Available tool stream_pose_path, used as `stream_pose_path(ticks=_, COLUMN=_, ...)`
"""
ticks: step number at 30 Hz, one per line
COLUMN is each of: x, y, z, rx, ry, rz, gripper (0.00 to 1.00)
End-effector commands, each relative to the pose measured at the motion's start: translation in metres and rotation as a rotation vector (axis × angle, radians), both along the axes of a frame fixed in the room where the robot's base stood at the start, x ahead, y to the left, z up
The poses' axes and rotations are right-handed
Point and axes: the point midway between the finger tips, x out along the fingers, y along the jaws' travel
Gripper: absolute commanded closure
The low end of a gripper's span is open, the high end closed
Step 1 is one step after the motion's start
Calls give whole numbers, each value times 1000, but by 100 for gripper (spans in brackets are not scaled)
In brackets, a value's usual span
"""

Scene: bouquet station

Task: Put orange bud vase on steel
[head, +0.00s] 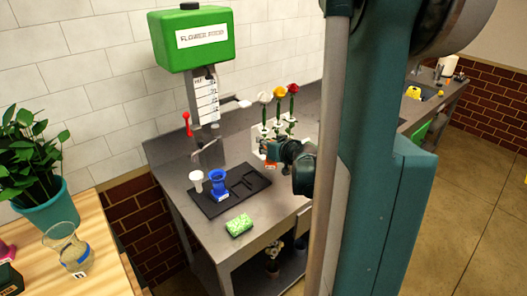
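A small orange patch (270,164), perhaps the orange bud vase, shows at the tip of my gripper (268,152). Most of it is hidden, and I cannot tell whether the fingers are shut on it. My gripper points left, at the white flower rack over the grey steel counter (203,245). A bare strip of steel lies around the black mat (220,207).
A blue vase (219,184) and a white cup (196,181) stand on the mat's left part. A green sponge (239,225) lies in front of it. White, yellow (279,92) and red flowers stand by my gripper. A green dispenser (192,40) rises behind. A wooden table (104,257) holds a plant and a glass vase (67,249).

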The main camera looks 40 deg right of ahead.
Motion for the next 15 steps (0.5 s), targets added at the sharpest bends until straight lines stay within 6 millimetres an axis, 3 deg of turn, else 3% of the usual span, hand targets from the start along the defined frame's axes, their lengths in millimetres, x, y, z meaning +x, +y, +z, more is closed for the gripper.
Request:
stream_pose_path(ticks=6, x=0, y=0, z=-26, rx=1, ry=0, rz=0, gripper=100)
stream_pose_path(ticks=15, x=-1, y=0, z=-29, rx=1, ry=0, rz=0, gripper=100)
